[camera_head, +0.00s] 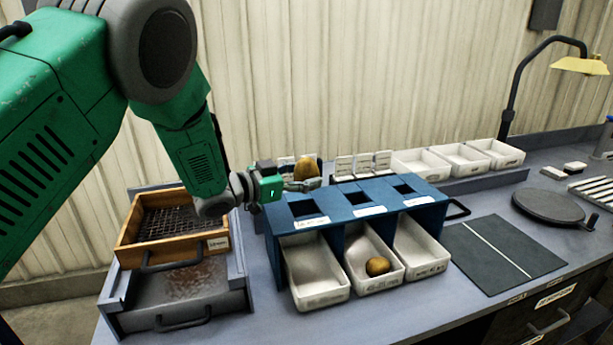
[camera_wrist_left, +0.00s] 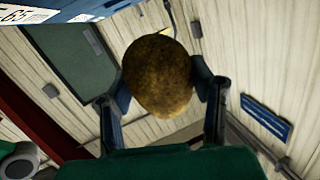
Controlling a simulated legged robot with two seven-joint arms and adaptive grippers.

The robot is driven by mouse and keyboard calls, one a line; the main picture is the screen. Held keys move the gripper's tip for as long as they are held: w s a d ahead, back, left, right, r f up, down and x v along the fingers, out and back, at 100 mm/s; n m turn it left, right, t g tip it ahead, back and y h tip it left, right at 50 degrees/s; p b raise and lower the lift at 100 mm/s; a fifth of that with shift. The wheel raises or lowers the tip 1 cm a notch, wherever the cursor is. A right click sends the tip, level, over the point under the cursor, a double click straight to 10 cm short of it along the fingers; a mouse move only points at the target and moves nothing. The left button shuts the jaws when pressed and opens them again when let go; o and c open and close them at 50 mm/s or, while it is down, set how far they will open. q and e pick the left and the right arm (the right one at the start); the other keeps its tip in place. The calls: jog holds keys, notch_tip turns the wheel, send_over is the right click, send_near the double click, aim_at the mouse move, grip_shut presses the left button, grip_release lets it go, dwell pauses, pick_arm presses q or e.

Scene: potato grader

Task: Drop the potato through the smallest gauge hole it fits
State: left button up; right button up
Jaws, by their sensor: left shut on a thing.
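My left gripper (camera_head: 303,184) is shut on a brown potato (camera_head: 306,167). In the left wrist view the potato (camera_wrist_left: 158,75) sits between the two fingers (camera_wrist_left: 160,88). The gripper appears above the back edge of the blue gauge stand (camera_head: 333,221), behind its left hole; its exact height is hard to judge. The stand's top has a left hole (camera_head: 304,207), a middle hole (camera_head: 357,197) and a right hole (camera_head: 403,189), each with a label in front. Another potato (camera_head: 378,266) lies in the middle white bin (camera_head: 382,287) below. My right gripper is out of view.
The left bin (camera_head: 314,272) and right bin (camera_head: 421,251) look empty. A wooden sieve box (camera_head: 150,255) stands at left. White trays (camera_head: 464,159) and small cards (camera_head: 364,164) stand behind. A dark mat (camera_head: 490,262) and round plate (camera_head: 549,205) lie at right.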

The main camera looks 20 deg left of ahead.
pick_arm(q)
jog(key=shift+w+d, duration=0.25)
jog(key=shift+s, duration=0.1)
jog(key=shift+s+a, duration=0.25)
jog(key=shift+s+a+f+b, duration=0.2)
jog(key=shift+a+f+b, duration=0.35)
jog(key=shift+a+b, duration=0.15)
jog(key=shift+w+a+f+b, duration=0.15)
jog(key=shift+f+b, duration=0.15)
jog(key=shift+f, duration=0.2)
jog(key=shift+w+a+f+b, duration=0.15)
jog(key=shift+f+b, duration=0.1)
jog(key=shift+f, duration=0.2)
jog(key=shift+s+d+f+b, duration=0.1)
jog(key=shift+d+f+b, duration=0.6)
jog(key=shift+d, duration=0.35)
jog(key=shift+a+f+b, duration=0.35)
jog(key=shift+a+f, duration=0.45)
jog(key=shift+f, duration=0.15)
jog(key=o, duration=1.4)
jog(key=shift+d, duration=0.1)
jog(key=shift+d+r, duration=0.1)
jog(key=shift+d, duration=0.6)
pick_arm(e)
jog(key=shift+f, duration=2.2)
